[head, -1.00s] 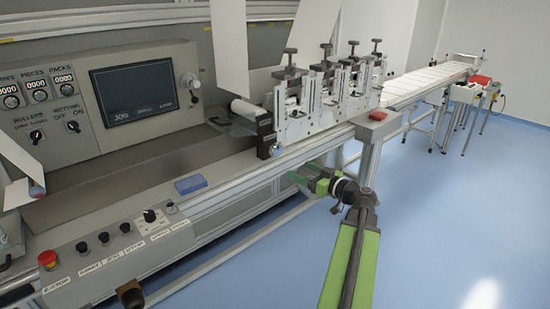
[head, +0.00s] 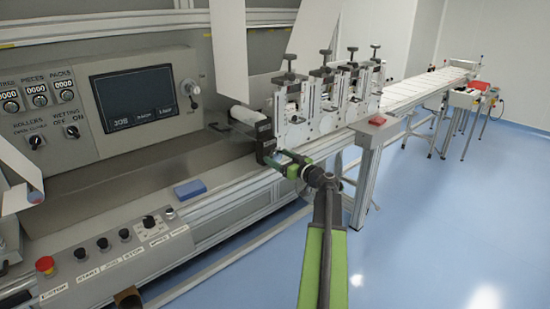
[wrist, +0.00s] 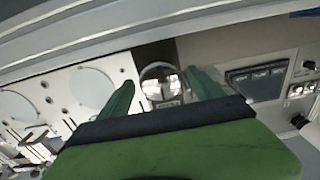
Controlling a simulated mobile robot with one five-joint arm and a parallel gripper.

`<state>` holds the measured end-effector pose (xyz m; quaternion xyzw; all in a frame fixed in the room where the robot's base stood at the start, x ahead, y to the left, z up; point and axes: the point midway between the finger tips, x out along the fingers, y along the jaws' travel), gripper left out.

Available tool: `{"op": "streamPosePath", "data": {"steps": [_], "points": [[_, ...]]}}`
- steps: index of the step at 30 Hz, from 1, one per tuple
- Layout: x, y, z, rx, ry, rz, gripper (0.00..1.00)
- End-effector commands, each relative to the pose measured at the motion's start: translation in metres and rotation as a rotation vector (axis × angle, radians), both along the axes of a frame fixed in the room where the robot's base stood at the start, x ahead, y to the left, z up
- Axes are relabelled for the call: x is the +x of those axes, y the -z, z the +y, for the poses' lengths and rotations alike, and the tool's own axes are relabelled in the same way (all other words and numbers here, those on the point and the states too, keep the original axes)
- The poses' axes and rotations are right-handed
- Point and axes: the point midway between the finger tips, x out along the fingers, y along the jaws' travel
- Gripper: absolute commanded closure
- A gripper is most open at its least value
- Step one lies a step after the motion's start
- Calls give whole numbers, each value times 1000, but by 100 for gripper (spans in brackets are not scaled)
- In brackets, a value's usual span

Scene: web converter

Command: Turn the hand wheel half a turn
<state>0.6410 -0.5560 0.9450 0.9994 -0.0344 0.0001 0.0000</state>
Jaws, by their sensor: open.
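The hand wheel appears to be the small shiny round metal piece (wrist: 159,74) low on the near end of the roller units. In the wrist view it lies between my two green fingers, beyond or level with their tips; I cannot tell whether they touch it. My gripper (head: 277,158) is open in front of it, and the wheel is mostly hidden in the head view. My gripper also shows in the wrist view (wrist: 161,78), with one finger on each side of the metal piece.
Several roller units (head: 293,108) stand along the machine. A blue block (head: 190,189) lies on the ledge, above the button panel (head: 120,255). Blue floor is free at right.

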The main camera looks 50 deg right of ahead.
Motion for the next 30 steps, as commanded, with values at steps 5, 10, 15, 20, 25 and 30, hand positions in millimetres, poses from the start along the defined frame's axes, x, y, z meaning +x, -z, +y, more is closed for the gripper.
{"op": "streamPosePath", "data": {"steps": [5,10,15,20,25,30], "points": [[16,0,-2,0,1,0,25],[18,0,-1,0,1,0,25],[17,0,-2,0,1,0,32],[17,0,-2,0,1,0,53],[17,0,-2,0,1,0,76],[17,0,4,1,-2,0,86]]}}
